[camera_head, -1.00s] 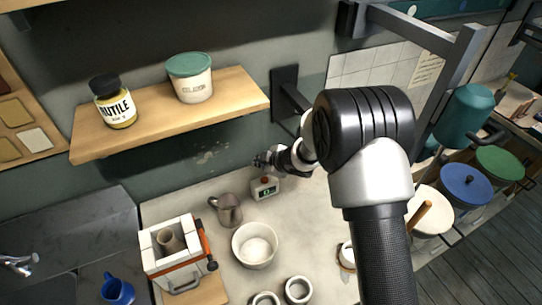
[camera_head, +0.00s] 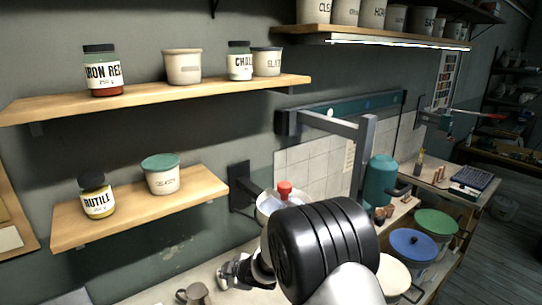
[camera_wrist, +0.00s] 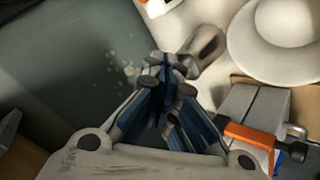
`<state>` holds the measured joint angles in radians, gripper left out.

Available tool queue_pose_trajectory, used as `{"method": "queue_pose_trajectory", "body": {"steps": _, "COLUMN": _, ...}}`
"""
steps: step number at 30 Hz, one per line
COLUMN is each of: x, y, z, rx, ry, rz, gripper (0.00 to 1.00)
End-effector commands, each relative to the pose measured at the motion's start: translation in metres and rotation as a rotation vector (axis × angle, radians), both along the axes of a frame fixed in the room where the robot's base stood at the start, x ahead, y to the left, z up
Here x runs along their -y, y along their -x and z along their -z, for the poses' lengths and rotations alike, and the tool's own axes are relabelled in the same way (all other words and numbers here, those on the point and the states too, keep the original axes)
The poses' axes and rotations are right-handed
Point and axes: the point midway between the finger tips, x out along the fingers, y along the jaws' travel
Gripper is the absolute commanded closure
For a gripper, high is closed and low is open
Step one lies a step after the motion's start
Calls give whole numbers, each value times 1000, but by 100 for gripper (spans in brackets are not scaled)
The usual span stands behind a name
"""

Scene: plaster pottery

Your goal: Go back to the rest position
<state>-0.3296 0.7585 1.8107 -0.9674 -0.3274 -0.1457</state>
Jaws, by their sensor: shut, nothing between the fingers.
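My gripper (camera_wrist: 165,68) shows in the wrist view with its fingers together and nothing between them. It is above the bench top, near the dark green wall. In the head view my gripper (camera_head: 228,272) is small and partly hidden behind my own arm, at the lower middle. No object is held.
Shelves with a rutile jar (camera_head: 97,198) and a green-lidded tub (camera_head: 162,176) project above the bench. A wall bracket (camera_head: 345,130) is at right.

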Motion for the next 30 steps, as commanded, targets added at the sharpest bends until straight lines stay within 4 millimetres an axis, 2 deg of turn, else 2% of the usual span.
{"method": "queue_pose_trajectory", "body": {"steps": 8, "x": 70, "y": -3, "z": -58, "rx": 3, "ry": 18, "rz": 246, "gripper": 100}}
{"method": "queue_pose_trajectory", "body": {"steps": 11, "x": 105, "y": 6, "z": -84, "rx": -6, "ry": 16, "rz": 369, "gripper": 100}}
{"method": "queue_pose_trajectory", "body": {"steps": 14, "x": 148, "y": 27, "z": -113, "rx": -26, "ry": 6, "rz": 525, "gripper": 100}}
{"method": "queue_pose_trajectory", "body": {"steps": 17, "x": 192, "y": 64, "z": -137, "rx": -65, "ry": -18, "rz": 693, "gripper": 100}}
{"method": "queue_pose_trajectory", "body": {"steps": 21, "x": 241, "y": 131, "z": -156, "rx": -142, "ry": -71, "rz": 908, "gripper": 100}}
{"method": "queue_pose_trajectory", "body": {"steps": 25, "x": 270, "y": 203, "z": -158, "rx": -235, "ry": -138, "rz": 1081, "gripper": 100}}
{"method": "queue_pose_trajectory", "body": {"steps": 30, "x": 282, "y": 295, "z": -142, "rx": -376, "ry": -240, "rz": 1252, "gripper": 100}}
